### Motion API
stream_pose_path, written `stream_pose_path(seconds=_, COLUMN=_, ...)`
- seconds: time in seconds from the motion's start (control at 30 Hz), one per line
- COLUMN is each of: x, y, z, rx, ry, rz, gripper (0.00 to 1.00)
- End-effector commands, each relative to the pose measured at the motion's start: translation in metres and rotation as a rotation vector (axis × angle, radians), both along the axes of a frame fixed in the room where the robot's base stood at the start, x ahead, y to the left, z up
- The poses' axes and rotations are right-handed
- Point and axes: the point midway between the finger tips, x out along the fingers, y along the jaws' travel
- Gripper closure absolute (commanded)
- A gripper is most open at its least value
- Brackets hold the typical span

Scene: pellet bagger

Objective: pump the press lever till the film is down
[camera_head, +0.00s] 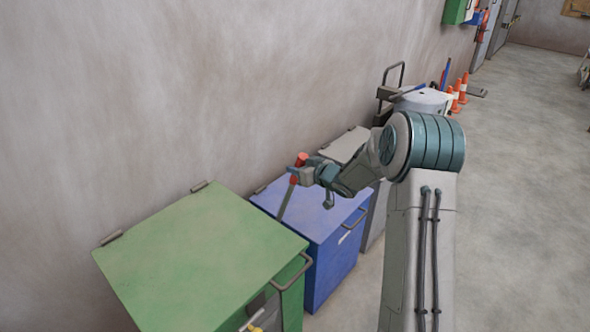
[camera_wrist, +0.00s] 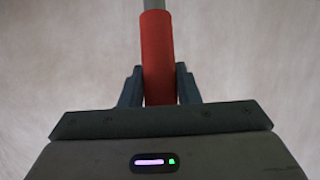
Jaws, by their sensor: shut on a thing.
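My gripper (camera_head: 301,173) is shut on the press lever's red grip (camera_head: 301,160). In the wrist view the red grip (camera_wrist: 157,55) stands between the two dark fingers of my gripper (camera_wrist: 160,85), with the grey rod (camera_wrist: 154,4) running on from its end. In the head view the lever's rod (camera_head: 286,202) slants down and left from the grip toward the blue and green boxes. The lever's pivot and the film cannot be made out in either view.
A green box (camera_head: 200,262) with a handle stands at the front left, and a blue box (camera_head: 325,222) stands behind it. Orange cones (camera_head: 456,98) and a grey drum (camera_head: 424,101) are farther along the wall. The floor (camera_head: 520,190) on the right is clear.

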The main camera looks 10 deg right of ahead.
Motion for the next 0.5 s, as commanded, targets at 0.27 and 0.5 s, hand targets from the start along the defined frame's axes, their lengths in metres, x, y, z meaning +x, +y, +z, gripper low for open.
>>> stream_pose_path(seconds=0.27, x=0.0032, y=-0.0005, z=0.0019, rx=-0.004, ry=0.004, rz=-0.004, gripper=1.0)
stream_pose_path(seconds=0.5, x=0.0029, y=0.0007, z=0.0017, rx=-0.004, ry=0.003, rz=-0.002, gripper=0.63)
